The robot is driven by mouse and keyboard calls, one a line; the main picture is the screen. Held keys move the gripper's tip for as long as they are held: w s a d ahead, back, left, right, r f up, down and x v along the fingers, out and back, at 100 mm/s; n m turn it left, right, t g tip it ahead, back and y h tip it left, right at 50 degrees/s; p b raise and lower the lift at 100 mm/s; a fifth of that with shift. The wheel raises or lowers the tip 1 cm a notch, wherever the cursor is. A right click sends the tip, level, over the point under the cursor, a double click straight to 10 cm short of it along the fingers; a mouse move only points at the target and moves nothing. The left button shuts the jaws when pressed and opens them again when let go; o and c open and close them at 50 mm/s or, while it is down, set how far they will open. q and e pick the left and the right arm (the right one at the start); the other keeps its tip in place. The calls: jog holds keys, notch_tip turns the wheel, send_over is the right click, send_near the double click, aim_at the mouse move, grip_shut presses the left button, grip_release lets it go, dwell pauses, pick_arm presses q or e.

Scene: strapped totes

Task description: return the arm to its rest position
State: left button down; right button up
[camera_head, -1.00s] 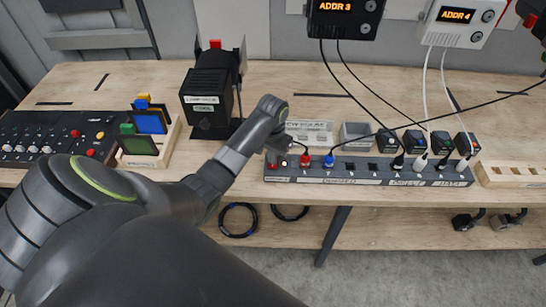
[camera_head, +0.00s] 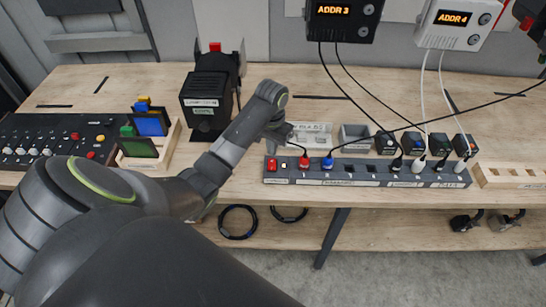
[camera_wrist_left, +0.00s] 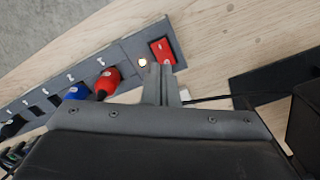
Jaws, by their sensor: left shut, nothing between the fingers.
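My left arm comes in from the left in the head view. My left gripper (camera_head: 281,138) is over the tabletop just behind the left end of the power strip (camera_head: 345,182). In the left wrist view the fingers (camera_wrist_left: 163,84) are shut together with nothing between them. Beyond their tips are the red rocker switch (camera_wrist_left: 162,50) and a small lit lamp (camera_wrist_left: 142,62). The red switch also shows in the head view (camera_head: 271,165), clear of the gripper. Whether the fingers touch anything is hard to tell.
A black spotlight (camera_head: 205,98) stands left of the gripper. Left of it are a rack of colour filters (camera_head: 150,150) and a mixer (camera_head: 45,135). Red and blue plugs and several cables sit in the strip. Two address boxes (camera_head: 345,18) hang behind.

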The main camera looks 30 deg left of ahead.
pick_arm(q)
jog(key=s+d+f+t, duration=0.1)
jog(key=s+f, duration=0.2)
jog(key=s, duration=0.5)
jog(key=s+d+f+t, duration=0.1)
jog(key=s+f, duration=0.2)
jog(key=s, duration=0.6)
jog(key=s+r+t+y, duration=0.2)
jog(key=s+r, duration=0.3)
jog(key=s, duration=0.8)
notch_tip(320, 180, down, 31)
jog(key=a+g+b, duration=0.1)
jog(key=g+b, duration=0.1)
jog(key=b, duration=0.5)
jog(key=s+f+b, duration=0.2)
jog(key=s+f, duration=0.3)
jog(key=f, duration=0.3)
jog(key=s+d+f+b, duration=0.1)
jog(key=s+f+b, duration=0.2)
jog(key=s+f, duration=0.2)
jog(key=s+f+h+b, duration=0.1)
jog(key=s+f, duration=0.4)
jog(key=f, duration=0.6)
jog(key=shift+d+g+b, duration=0.15)
jog(key=shift+g+b, duration=0.25)
jog(key=shift+b, duration=0.35)
